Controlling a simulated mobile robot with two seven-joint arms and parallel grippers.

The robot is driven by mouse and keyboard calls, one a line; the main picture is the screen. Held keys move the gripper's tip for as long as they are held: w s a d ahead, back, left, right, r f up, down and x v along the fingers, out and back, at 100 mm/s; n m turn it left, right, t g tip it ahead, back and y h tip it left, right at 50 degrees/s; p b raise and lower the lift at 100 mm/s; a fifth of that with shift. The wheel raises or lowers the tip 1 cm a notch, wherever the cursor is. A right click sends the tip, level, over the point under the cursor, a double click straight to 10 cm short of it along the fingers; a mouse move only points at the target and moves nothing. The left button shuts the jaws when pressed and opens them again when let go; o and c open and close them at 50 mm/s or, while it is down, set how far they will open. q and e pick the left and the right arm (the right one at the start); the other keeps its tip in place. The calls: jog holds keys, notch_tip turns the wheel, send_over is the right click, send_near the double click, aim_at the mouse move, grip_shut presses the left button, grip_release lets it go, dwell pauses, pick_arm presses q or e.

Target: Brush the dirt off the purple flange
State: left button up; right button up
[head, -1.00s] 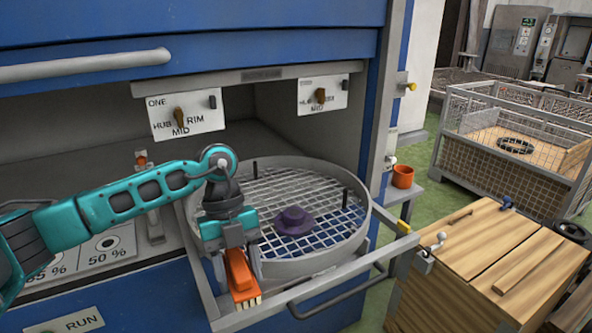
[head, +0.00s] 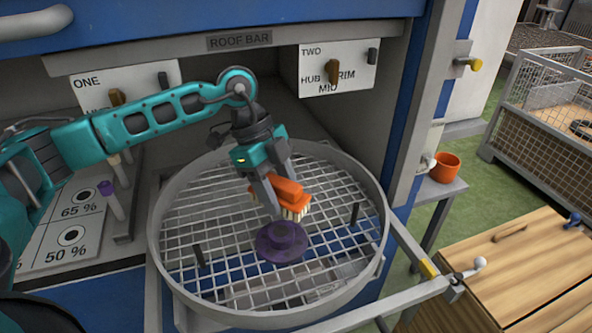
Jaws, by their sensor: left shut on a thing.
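The purple flange (head: 281,243) lies on the wire mesh of the round turntable basket (head: 168,262), a little in front of its middle. It has a wide rim and a raised hub; I cannot make out dirt on it. My left gripper (head: 281,196) is shut on an orange brush (head: 289,192) with pale bristles facing down. The brush is just above and behind the flange in the picture; I cannot tell whether the bristles touch it. My right gripper is not in view.
Panels ONE and TWO (head: 339,68) hang above. An orange cup (head: 445,167) stands on a side shelf. A wooden chest (head: 520,262) is at the right.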

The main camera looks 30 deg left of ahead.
pick_arm(q)
jog(key=shift+w, duration=0.15)
jog(key=shift+s+f, duration=0.2)
jog(key=shift+f, duration=0.55)
jog(key=b, duration=0.2)
send_over(287, 234)
jog(key=a, duration=0.1)
notch_tip(287, 234, down, 4)
jog(key=shift+a+f, duration=0.15)
jog(key=shift+f, duration=0.1)
jog(key=shift+f+b, duration=0.35)
jog(key=shift+f, duration=0.05)
jog(key=shift+f, duration=0.45)
